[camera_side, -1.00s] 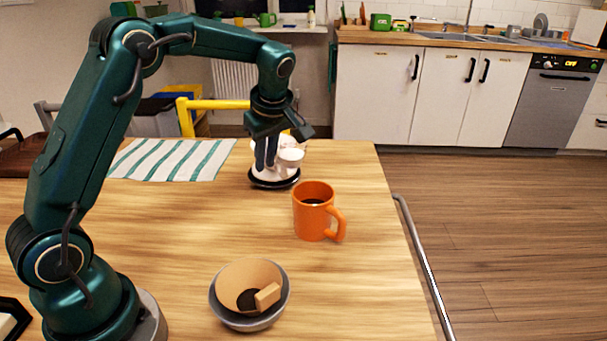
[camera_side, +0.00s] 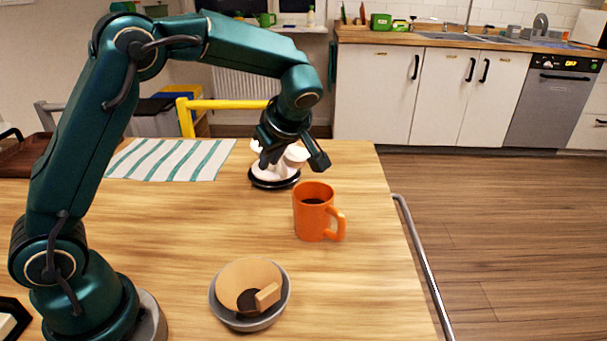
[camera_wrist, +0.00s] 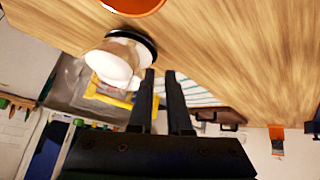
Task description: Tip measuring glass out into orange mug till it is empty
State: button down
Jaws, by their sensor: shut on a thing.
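My gripper (camera_side: 269,158) is tilted, with its fingers close together; they also show in the wrist view (camera_wrist: 160,76). A pale, whitish vessel (camera_side: 297,154), which looks like the measuring glass, sits beside the fingertips and appears tilted; it also shows left of the fingers in the wrist view (camera_wrist: 108,68). The grip point on it is hidden, and I cannot see its contents. The orange mug (camera_side: 313,222) stands upright on the table, nearer the side camera and to the right, with dark contents. Its rim edge shows at the top of the wrist view (camera_wrist: 133,4).
A black round base (camera_side: 274,182) with a pale object lies behind the mug, below my gripper. A striped cloth (camera_side: 172,160) lies at the back left. The right table edge is near the mug.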

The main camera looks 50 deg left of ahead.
jog(key=shift+d+r+y, duration=0.25)
jog(key=shift+y, duration=0.45)
dwell(0.4)
jog(key=shift+s+d+r+t+y, duration=0.1)
jog(key=shift+r+t+y, duration=0.35)
jog(key=shift+y, duration=0.8)
jog(key=shift+d+r+t+y, duration=0.1)
jog(key=shift+r+t+y, duration=0.3)
jog(key=shift+y, duration=0.85)
dwell(1.1)
jog(key=shift+s+d+r+t+y, duration=0.15)
jog(key=shift+d+r+t+y, duration=0.15)
jog(key=shift+d+y, duration=0.45)
dwell(0.7)
jog(key=shift+s+d+r+t+y, duration=0.1)
jog(key=shift+r+t+y, duration=0.05)
jog(key=shift+y, duration=0.5)
jog(key=shift+d+r+t+y, duration=0.1)
jog(key=shift+r+y, duration=0.05)
jog(key=shift+y, duration=0.45)
dwell(0.6)
